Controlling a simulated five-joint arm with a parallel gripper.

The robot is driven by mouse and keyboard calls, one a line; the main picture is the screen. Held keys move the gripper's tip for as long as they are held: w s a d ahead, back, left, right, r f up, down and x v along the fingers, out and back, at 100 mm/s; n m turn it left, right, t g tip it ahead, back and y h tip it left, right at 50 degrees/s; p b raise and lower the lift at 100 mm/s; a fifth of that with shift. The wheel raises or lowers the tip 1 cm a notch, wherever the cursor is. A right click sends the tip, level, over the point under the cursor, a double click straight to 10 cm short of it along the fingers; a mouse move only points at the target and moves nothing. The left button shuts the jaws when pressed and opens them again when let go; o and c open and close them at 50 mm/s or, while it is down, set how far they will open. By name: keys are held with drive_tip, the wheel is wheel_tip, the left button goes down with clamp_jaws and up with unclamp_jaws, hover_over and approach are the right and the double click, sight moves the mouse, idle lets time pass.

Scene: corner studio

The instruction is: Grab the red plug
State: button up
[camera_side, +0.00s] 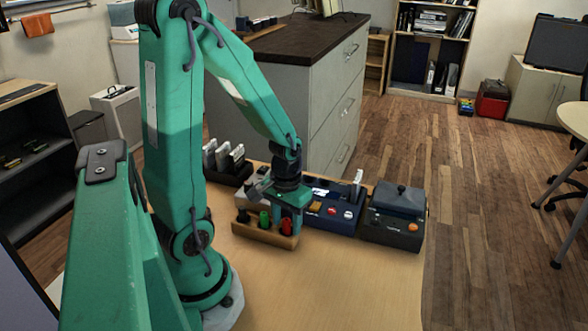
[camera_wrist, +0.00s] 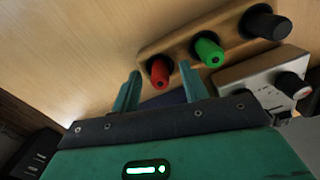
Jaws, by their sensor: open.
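The red plug (camera_side: 287,227) stands at the right end of a wooden holder (camera_side: 262,235); it also shows in the wrist view (camera_wrist: 159,72), at the left end of the holder (camera_wrist: 150,50). A green plug (camera_wrist: 209,51) stands in the middle and a black plug (camera_wrist: 266,23) at the other end. My gripper (camera_wrist: 157,77) is open, with the red plug seen between its two fingers in the wrist view. In the side view my gripper (camera_side: 289,212) is just over the red plug. I cannot tell whether the fingers touch it.
Behind the holder stands a dark blue box (camera_side: 335,213) with coloured knobs, and right of it a dark lidded box (camera_side: 396,215). A grey box with knobs (camera_wrist: 268,88) is close beside the holder. A rack of white cards (camera_side: 224,162) is at the back left. The table front (camera_side: 340,285) is clear.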

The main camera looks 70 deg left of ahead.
drive_tip(key=shift+f, duration=0.4)
clamp_jaws()
